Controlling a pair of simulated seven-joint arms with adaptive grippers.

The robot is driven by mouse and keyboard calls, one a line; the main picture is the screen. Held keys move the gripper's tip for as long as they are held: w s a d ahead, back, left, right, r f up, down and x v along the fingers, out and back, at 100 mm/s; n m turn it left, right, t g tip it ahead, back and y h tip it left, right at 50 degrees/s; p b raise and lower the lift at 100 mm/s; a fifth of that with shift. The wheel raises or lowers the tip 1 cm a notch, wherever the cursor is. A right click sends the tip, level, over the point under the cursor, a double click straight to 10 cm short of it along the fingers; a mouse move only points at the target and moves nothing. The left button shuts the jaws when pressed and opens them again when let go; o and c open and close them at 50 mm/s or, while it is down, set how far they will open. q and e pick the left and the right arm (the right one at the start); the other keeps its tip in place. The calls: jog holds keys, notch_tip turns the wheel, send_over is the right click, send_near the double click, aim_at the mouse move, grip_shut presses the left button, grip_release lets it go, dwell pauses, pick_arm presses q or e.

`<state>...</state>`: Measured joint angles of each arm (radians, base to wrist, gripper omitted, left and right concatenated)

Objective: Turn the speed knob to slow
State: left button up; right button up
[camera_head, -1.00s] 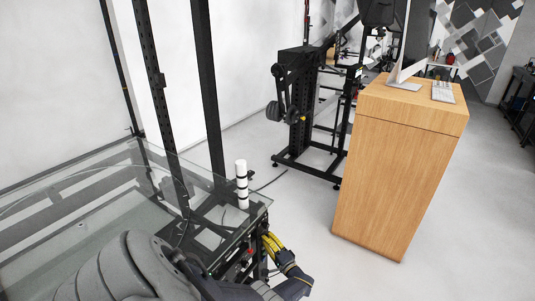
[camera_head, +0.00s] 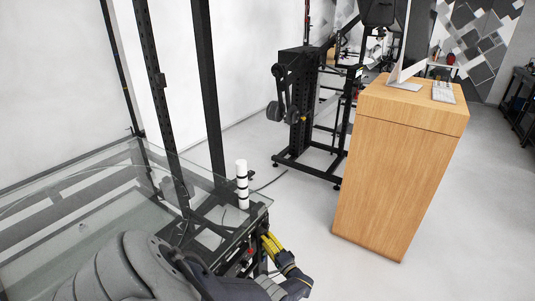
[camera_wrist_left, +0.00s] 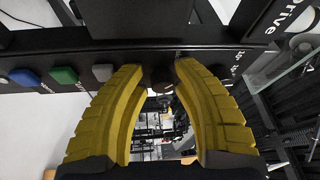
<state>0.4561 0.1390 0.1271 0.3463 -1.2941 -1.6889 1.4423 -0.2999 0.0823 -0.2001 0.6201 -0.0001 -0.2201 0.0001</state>
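My left gripper (camera_head: 266,239) has yellow fingers and is at the front panel under the glass tabletop's right corner. In the left wrist view the two fingers (camera_wrist_left: 160,68) are apart, their tips close to the dark panel (camera_wrist_left: 215,57). A dark round knob (camera_wrist_left: 162,77) shows between the tips, one on each side. I cannot tell whether the fingers touch it. The knob's setting and most of its label are hidden. My right gripper is in neither view.
Blue (camera_wrist_left: 25,77), green (camera_wrist_left: 63,75) and pale (camera_wrist_left: 102,72) buttons sit left of the fingers on the panel. The glass tabletop (camera_head: 100,215) lies above, with a white-and-black cylinder (camera_head: 242,185) on it. A wooden cabinet (camera_head: 400,170) stands to the right.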

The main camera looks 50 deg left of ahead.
pick_arm(q)
jog(key=shift+o, duration=0.3)
jog(key=shift+w+r, duration=0.1)
jog(key=shift+w, duration=0.05)
jog(key=shift+d, duration=0.15)
jog(key=s+d+f, duration=0.1)
jog(key=d, duration=1)
jog(key=shift+s+d+f, duration=0.2)
jog(key=shift+d+f, duration=0.1)
